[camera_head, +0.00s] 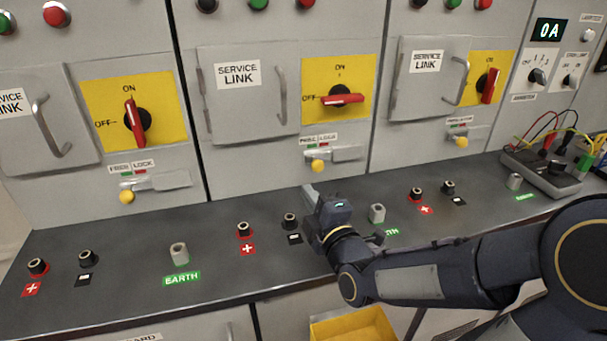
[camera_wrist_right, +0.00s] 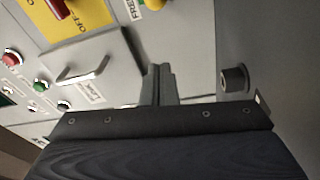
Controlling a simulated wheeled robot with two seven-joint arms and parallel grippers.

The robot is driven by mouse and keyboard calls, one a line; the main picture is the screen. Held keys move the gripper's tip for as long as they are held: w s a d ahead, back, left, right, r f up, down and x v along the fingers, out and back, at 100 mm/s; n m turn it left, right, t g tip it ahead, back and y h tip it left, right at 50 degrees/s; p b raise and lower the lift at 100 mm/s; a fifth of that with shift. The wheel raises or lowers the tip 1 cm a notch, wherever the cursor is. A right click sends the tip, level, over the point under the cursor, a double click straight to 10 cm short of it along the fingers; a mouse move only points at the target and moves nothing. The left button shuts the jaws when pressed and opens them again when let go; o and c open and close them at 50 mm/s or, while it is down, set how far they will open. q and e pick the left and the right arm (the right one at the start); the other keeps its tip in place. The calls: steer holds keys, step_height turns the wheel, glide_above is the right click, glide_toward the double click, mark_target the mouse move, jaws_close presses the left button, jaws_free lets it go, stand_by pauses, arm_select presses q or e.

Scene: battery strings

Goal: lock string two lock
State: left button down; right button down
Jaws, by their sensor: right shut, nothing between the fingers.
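The middle cabinet's lock is a small metal hasp plate (camera_head: 345,154) with a yellow knob (camera_head: 317,165) at its left end, under a label with a green and a red mark. Above it, the red rotary handle (camera_head: 343,99) lies horizontal, in line with OFF on a yellow plate. My right gripper (camera_head: 309,190) is below the knob, just above the dark bench and apart from the lock. Its fingers (camera_wrist_right: 160,85) are shut and empty. In the right wrist view, a yellow knob (camera_wrist_right: 155,4) is partly cut off at the top edge. My left gripper is not in view.
The left cabinet has a similar lock knob (camera_head: 127,196), as does the right one (camera_head: 461,142). Terminals stand on the bench, including a black one (camera_head: 290,220) and a grey earth post (camera_head: 377,213) near my right gripper. A meter with cables (camera_head: 545,170) sits at the right.

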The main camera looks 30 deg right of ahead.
mark_target(316, 164)
steer(key=shift+w, duration=0.15)
steer(key=w, duration=0.3)
steer(key=w+p, duration=0.1)
steer(key=w, duration=0.2)
steer(key=w+d, duration=0.1)
steer(key=w, duration=0.1)
steer(key=shift+w+r, duration=0.35)
steer(key=shift+w, duration=0.05)
steer(key=shift+w+d+p, duration=0.3)
steer(key=shift+w+d, duration=0.05)
steer(key=shift+w, duration=0.1)
steer(key=shift+s+d+f, duration=0.15)
steer(key=shift+s+d, duration=0.2)
steer(key=shift+d, duration=0.2)
steer(key=shift+s+d+f, duration=0.1)
steer(key=shift+s+d, duration=0.2)
steer(key=shift+d, duration=0.2)
steer(key=shift+s+d+f, duration=0.15)
steer(key=shift+s+d, duration=0.05)
steer(key=shift+d, duration=0.2)
